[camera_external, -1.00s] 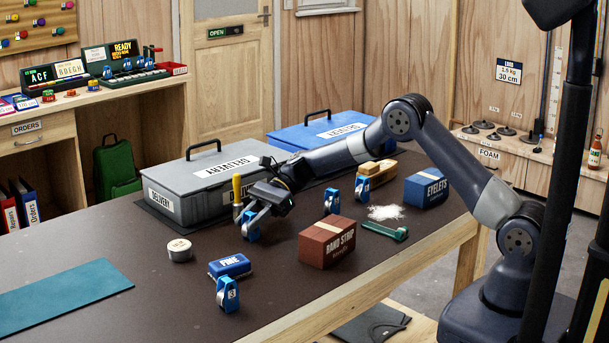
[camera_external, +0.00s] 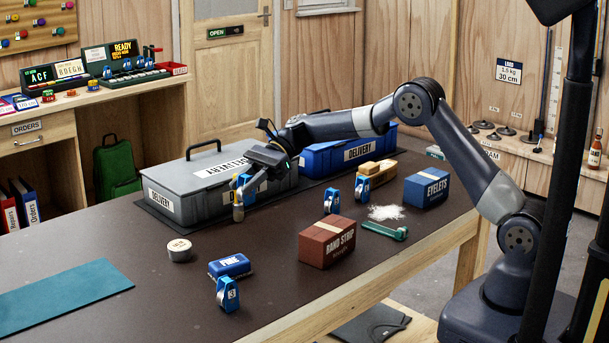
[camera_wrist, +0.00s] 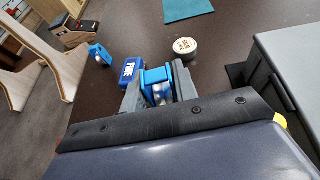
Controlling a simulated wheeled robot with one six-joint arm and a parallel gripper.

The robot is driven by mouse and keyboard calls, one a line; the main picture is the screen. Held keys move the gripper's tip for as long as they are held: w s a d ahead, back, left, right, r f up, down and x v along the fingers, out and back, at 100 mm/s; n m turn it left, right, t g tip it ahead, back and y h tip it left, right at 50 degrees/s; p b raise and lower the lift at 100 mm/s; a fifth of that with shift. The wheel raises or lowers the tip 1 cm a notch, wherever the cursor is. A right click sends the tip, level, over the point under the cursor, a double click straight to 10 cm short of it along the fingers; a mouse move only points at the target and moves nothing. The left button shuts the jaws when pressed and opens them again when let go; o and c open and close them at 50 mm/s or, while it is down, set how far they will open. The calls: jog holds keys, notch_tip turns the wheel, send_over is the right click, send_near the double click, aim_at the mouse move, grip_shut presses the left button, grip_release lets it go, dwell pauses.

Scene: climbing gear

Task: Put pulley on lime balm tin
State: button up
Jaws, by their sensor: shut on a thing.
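My gripper (camera_external: 244,196) is shut on a blue pulley (camera_external: 247,186) with a metal wheel and holds it above the table, in front of the grey delivery box. In the wrist view the pulley (camera_wrist: 156,84) sits between the two fingers. The small round tin (camera_external: 180,250) with a pale lid stands upright on the table, left of and nearer than my gripper. Its top is bare. The tin (camera_wrist: 185,46) also shows beyond the fingers in the wrist view. Its label is too small to read.
A blue block (camera_external: 230,266) and a pulley marked 3 (camera_external: 228,294) are near the tin. The grey delivery box (camera_external: 215,190) stands behind. Two more pulleys, one here (camera_external: 331,201), and a red-brown box (camera_external: 326,242) are to the right.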

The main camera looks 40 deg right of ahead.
jog(key=w+a+r+m+t+p, duration=0.1)
jog(key=w+a+r+m+t, duration=0.15)
jog(key=a, duration=0.55)
jog(key=w+a+r+m+t+p, duration=0.1)
jog(key=a+m+t+p, duration=0.15)
jog(key=a, duration=0.65)
jog(key=t+b, duration=0.1)
jog(key=b, duration=0.2)
send_over(181, 244)
jog(key=shift+h, duration=0.4)
jog(key=f, duration=0.9)
jog(key=shift+w+a+f, duration=0.1)
jog(key=shift+a+f, duration=0.1)
jog(key=shift+f, duration=0.1)
jog(key=shift+f, duration=0.2)
jog(key=o, duration=1)
jog(key=shift+r, duration=0.2)
jog(key=shift+d, duration=0.15)
jog(key=b+v, duration=0.1)
jog(key=v, duration=1)
jog(key=shift+s+d+r, duration=0.2)
jog(key=shift+s, duration=0.05)
